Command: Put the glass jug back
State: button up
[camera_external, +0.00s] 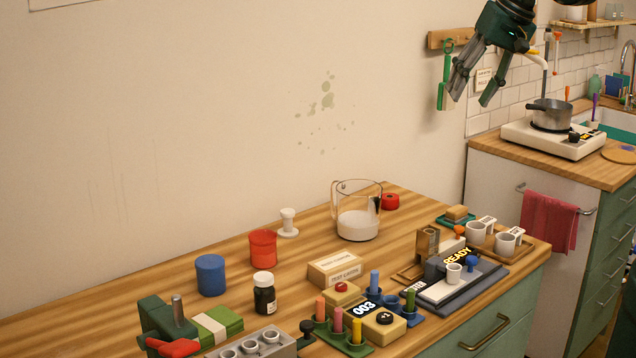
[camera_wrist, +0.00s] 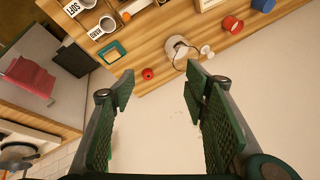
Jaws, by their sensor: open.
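The glass jug (camera_external: 357,212) stands upright on the wooden table near its back edge. It is clear, with a handle and a white content in its lower part. It also shows in the wrist view (camera_wrist: 178,48), beyond my fingertips. My gripper (camera_external: 474,98) is high in the air at the upper right of the external view, well above and to the right of the jug. In the wrist view my gripper (camera_wrist: 159,82) has its two green padded fingers wide apart with nothing between them.
A red round item (camera_external: 390,202) sits right of the jug and a white spool (camera_external: 288,222) to its left. A red cup (camera_external: 263,248) and blue cup (camera_external: 211,274) stand further left. A ready-marked device (camera_external: 457,277) and cup tray (camera_external: 512,252) are at the right. A hotplate with a pot (camera_external: 551,115) stands behind.

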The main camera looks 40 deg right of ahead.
jog(key=s+d+f+n+t, duration=0.1)
jog(key=s+n, duration=0.2)
jog(key=s, duration=0.4)
jog(key=s+d+f+n+t+h, duration=0.1)
jog(key=s+f+n, duration=0.1)
jog(key=s, duration=0.6)
jog(key=shift+d+f+n, duration=0.2)
jog(key=shift+d+n, duration=0.15)
jog(key=shift+n, duration=0.15)
